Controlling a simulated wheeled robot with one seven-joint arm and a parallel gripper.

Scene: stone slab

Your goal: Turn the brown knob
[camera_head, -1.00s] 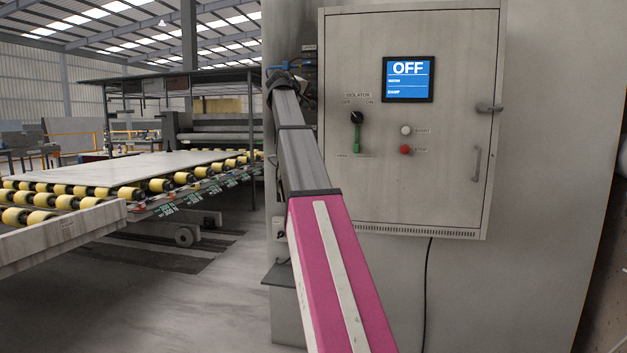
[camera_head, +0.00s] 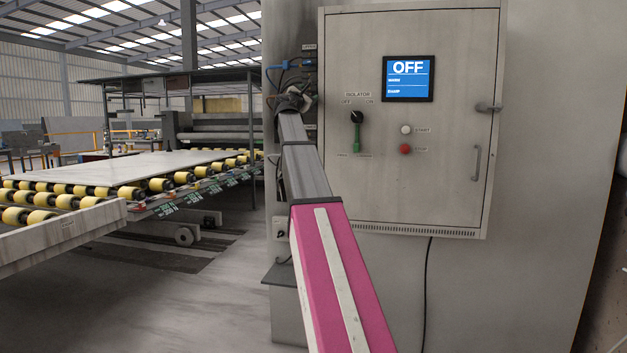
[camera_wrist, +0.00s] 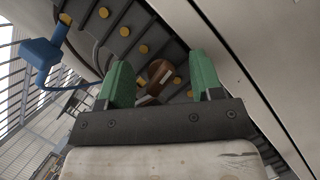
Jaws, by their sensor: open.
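In the wrist view, my gripper (camera_wrist: 161,78) shows two green fingertips spread wide apart with nothing held. A brown knob (camera_wrist: 157,70) shows beyond and between the fingertips, nearer the middle of the gap; I cannot tell how far ahead it is. In the head view, the end of my arm is at the narrow panel left of the grey cabinet. The fingers are too small and dark to make out there, and I cannot pick out the brown knob.
A blue fitting (camera_wrist: 40,52) with a cable lies left of my gripper. A roller conveyor (camera_head: 110,170) stands left.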

